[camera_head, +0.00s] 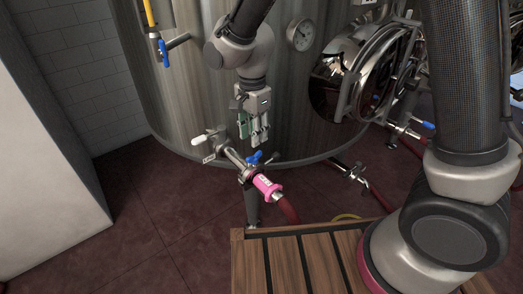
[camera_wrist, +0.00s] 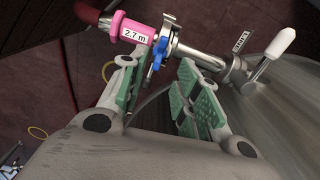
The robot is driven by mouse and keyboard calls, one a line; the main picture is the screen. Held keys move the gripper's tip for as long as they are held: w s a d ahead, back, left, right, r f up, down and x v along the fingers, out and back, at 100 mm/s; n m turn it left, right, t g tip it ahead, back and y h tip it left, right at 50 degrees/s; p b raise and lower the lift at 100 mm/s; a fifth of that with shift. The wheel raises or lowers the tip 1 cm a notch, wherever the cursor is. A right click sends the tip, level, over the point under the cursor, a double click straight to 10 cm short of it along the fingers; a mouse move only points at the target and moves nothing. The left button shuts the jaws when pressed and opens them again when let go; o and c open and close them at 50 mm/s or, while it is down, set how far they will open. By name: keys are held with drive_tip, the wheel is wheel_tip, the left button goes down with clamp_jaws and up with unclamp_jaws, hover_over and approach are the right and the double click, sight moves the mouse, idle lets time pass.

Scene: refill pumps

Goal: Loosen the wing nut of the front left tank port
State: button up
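The tank port (camera_head: 233,155) juts from the steel tank's lower front. Its pipe also shows in the wrist view (camera_wrist: 203,56). A clamp with a blue wing nut (camera_head: 255,157) joins the pipe to a pink hose end (camera_head: 264,186). In the wrist view the blue wing nut (camera_wrist: 157,56) stands beside the pink sleeve marked "2.7 m" (camera_wrist: 134,31). My gripper (camera_head: 252,136) is open and empty just above the clamp. In the wrist view its green-padded fingers (camera_wrist: 156,76) lie either side of the wing nut's line; I see no contact.
A white-handled valve (camera_head: 207,139) is on the port, left of my gripper. The tank (camera_head: 190,90) stands close behind. A red hose (camera_head: 288,209) runs down toward a wooden slatted platform (camera_head: 300,262). Another port (camera_head: 350,172) is right. Floor at left is clear.

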sight(254, 154)
wheel_tip(254, 154, down, 8)
drive_tip(key=shift+r, duration=0.2)
clamp_jaws()
